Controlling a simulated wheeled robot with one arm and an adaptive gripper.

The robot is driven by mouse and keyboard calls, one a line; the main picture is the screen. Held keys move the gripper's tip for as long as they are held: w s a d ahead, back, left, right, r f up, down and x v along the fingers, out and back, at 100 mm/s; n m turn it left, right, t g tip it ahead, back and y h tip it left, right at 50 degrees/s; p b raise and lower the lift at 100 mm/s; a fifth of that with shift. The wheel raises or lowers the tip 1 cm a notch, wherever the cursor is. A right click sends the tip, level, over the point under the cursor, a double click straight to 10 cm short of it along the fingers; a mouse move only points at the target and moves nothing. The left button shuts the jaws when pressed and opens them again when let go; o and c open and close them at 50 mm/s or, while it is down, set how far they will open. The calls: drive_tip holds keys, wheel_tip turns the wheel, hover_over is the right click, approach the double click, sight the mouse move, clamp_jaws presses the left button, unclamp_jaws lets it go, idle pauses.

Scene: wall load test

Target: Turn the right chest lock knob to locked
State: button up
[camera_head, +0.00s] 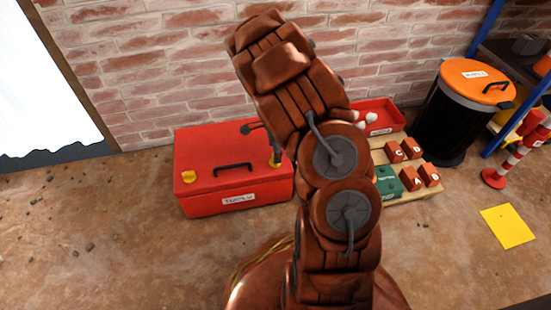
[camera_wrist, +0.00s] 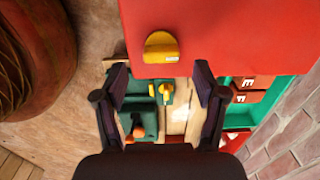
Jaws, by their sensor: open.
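The right knob (camera_head: 276,162) shows small beside my arm, partly hidden. In the wrist view the yellow right knob (camera_wrist: 160,44) lies near the chest's edge, with a small pale label on it. My gripper (camera_wrist: 161,67) is open and empty; its dark fingertips are on either side of the knob's line, just short of it in the picture. I cannot tell the height gap or the knob's setting.
A black bin with an orange lid (camera_head: 477,80) stands farther right. A yellow sheet (camera_head: 508,226) lies on open floor.

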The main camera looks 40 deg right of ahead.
drive_tip(key=shift+f+b, duration=0.6)
drive_tip(key=shift+f, duration=1.35)
drive_tip(key=shift+c, duration=0.2)
drive_tip(key=c, duration=1)
drive_tip(key=shift+d, duration=0.2)
drive_tip(key=shift+c, duration=0.5)
drive_tip(key=shift+a, duration=0.15)
